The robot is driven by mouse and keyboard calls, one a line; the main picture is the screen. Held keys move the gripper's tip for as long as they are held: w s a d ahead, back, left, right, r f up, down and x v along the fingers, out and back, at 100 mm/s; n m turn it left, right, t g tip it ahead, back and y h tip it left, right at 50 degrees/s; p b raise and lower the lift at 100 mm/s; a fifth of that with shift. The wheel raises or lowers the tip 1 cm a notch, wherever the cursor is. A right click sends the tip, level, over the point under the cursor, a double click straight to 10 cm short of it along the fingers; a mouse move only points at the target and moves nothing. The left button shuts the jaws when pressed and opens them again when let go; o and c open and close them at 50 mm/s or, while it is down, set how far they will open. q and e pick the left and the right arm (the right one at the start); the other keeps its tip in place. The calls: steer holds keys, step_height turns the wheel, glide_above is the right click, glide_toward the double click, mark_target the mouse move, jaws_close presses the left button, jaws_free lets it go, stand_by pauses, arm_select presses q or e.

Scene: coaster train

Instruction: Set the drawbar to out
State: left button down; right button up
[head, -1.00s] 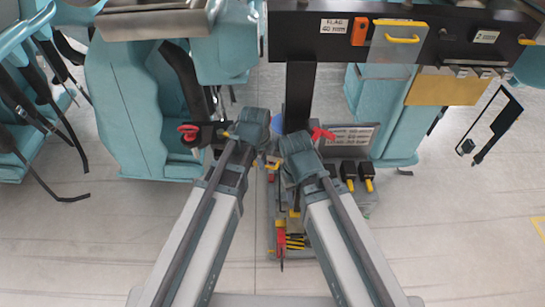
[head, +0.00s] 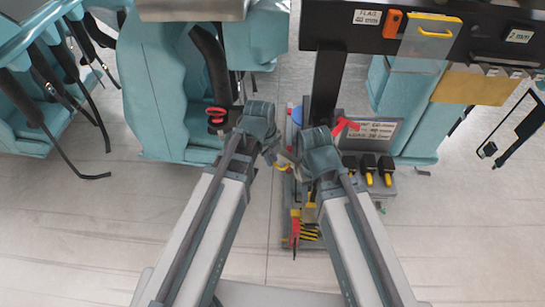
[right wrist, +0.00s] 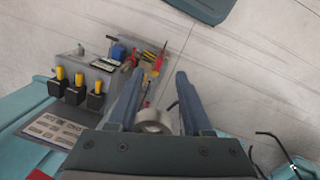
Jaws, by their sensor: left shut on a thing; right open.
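I cannot single out the drawbar for certain in either view. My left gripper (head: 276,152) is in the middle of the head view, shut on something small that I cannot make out. My right gripper (head: 292,168) is close beside it, partly hidden by its own wrist. In the right wrist view its two fingers (right wrist: 160,95) stand apart. A pale, round, roll-like part (right wrist: 153,121) shows between their bases; whether it touches them I cannot tell. A red handle (head: 217,114) is left of my left gripper, and a red lever (head: 345,126) is right of my right wrist.
A tool board (head: 307,240) with red and yellow tools lies below the grippers. Several black blocks with yellow tops (head: 368,168) stand right, by a printed plate (head: 375,131). A dark post (head: 327,85) rises behind. Teal padded housings (head: 165,95) flank it. Floor (head: 90,230) is clear.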

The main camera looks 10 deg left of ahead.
arm_select(q)
steer(key=c, duration=0.9)
jaws_free()
steer(key=shift+r, duration=0.1)
steer(key=r+p, duration=0.4)
steer(key=s+a+r+p, duration=0.1)
steer(key=r+p, duration=0.4)
steer(key=s+r+p, duration=0.1)
steer(key=r+p, duration=0.3)
steer(key=shift+a+r+p, duration=0.2)
steer(key=shift+a+p, duration=0.05)
steer(key=shift+p, duration=0.05)
